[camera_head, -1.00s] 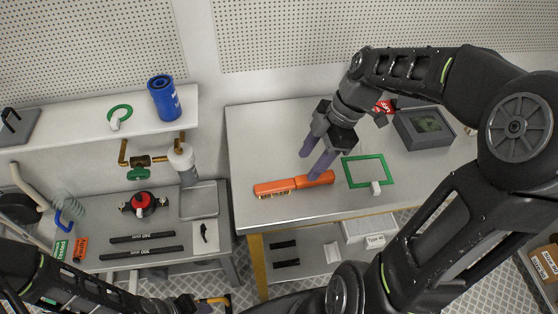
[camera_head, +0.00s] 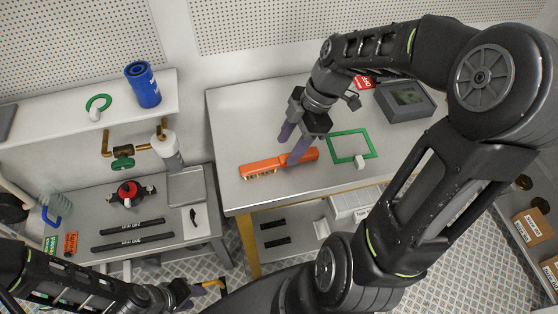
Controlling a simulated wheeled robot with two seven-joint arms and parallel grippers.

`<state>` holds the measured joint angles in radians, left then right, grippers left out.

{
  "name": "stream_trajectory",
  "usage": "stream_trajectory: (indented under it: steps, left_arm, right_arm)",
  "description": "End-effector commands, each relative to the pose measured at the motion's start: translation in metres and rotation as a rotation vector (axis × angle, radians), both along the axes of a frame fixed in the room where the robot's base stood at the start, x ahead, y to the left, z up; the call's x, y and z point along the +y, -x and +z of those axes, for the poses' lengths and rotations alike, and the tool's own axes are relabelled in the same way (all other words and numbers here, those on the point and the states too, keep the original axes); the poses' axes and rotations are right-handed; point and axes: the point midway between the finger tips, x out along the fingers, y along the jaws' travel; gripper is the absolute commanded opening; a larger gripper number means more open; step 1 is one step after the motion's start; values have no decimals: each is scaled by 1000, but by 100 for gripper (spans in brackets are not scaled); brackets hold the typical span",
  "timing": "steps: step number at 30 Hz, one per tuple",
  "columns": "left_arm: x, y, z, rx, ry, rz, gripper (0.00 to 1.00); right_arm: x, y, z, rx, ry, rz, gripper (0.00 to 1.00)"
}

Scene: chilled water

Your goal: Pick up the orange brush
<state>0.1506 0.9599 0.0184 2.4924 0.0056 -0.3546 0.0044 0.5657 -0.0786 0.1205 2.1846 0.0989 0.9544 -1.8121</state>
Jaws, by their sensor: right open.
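The orange brush (camera_head: 262,167) lies on the metal table (camera_head: 235,120), left of the green square frame (camera_head: 371,142). Its bristles show along its lower left edge. My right gripper (camera_head: 288,150) is open, with its two purple fingers pointing down at the brush's middle. One finger overlaps the brush's handle in the picture and the other is just behind it. I cannot tell whether they touch it. My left gripper (camera_head: 182,293) is at the bottom edge, dark and partly hidden, well away from the brush. Its fingers are not clear.
A grey device (camera_head: 410,98) and a red item (camera_head: 364,82) stand at the table's back right. The table's front left is clear.

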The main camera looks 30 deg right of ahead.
Motion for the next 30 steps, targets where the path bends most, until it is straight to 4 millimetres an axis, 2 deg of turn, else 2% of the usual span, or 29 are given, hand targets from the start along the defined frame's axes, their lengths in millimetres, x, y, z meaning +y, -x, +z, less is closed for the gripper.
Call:
stream_trajectory:
  steps: [7,12,30]
  left_arm:
    - [1,1,12,4,-2,1,36]
    - [1,2,13,5,-3,1,36]
    - [1,2,12,5,-3,1,36]
  right_arm:
    - [13,-1,-24,5,-4,1,51]
    - [20,-3,-44,4,-2,1,51]
    - [20,-4,-46,1,0,0,51]
